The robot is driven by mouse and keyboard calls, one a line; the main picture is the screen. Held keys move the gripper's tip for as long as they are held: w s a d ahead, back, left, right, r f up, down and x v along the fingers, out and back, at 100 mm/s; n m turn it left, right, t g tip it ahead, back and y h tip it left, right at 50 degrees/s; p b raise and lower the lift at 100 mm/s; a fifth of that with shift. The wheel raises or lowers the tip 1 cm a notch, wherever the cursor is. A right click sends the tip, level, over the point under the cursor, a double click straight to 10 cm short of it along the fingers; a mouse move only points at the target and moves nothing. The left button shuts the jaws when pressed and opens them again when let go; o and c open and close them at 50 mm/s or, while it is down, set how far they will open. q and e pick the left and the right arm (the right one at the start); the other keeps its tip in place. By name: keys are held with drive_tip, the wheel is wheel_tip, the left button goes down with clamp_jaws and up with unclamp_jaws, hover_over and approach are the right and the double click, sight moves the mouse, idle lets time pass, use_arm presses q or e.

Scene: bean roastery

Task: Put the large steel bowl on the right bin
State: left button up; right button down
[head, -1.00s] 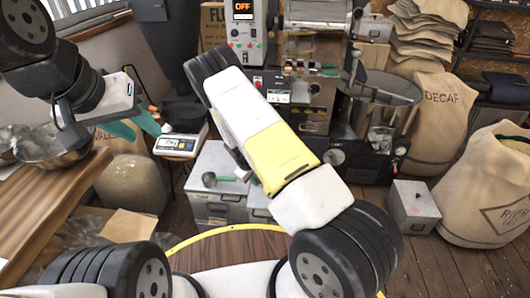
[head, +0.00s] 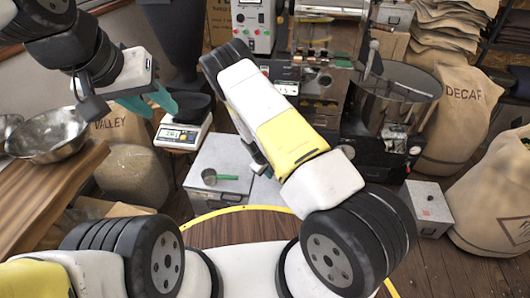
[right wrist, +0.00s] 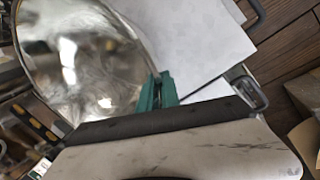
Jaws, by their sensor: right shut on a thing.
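In the right wrist view, my right gripper (right wrist: 158,92) is shut on the rim of the large steel bowl (right wrist: 80,60), whose shiny inside faces the camera. Pale flat lid surfaces (right wrist: 195,40) lie beyond the fingers; I cannot tell whether the bowl touches them. In the head view my right upper arm hides the bowl and most of this gripper. The right bin (head: 264,197), grey metal, shows partly beside that arm, right of another grey bin (head: 213,158) with a green-handled scoop (head: 212,178) on its lid. My left gripper (head: 150,103) is open and empty before the scale.
Another steel bowl (head: 48,138) sits on the wooden counter (head: 45,205) at left. A scale (head: 181,134) stands behind the bins. The roaster (head: 335,95) is behind, a small grey box (head: 426,208) and sacks (head: 460,105) at right.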

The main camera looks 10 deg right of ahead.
drive_tip(key=shift+f, duration=0.1)
drive_tip(key=c, duration=1.6)
unclamp_jaws()
drive_tip(key=shift+o, duration=0.2)
drive_tip(key=s+r+m+t+y, duration=0.1)
drive_tip(key=s+r+m+y, duration=0.3)
drive_tip(key=r, duration=1.6)
drive_tip(key=s+r+m, duration=0.1)
drive_tip(key=s+r, duration=0.5)
drive_tip(key=r, duration=1.4)
drive_tip(key=s+d+r+m+t, duration=0.1)
drive_tip(key=s+r, duration=0.6)
drive_tip(key=s, duration=0.2)
drive_tip(key=s+d+r+m+t+y, duration=0.1)
drive_tip(key=s+d+r, duration=0.1)
drive_tip(key=s+r, duration=0.5)
drive_tip(key=s, duration=0.2)
drive_tip(key=shift+s+t, duration=0.4)
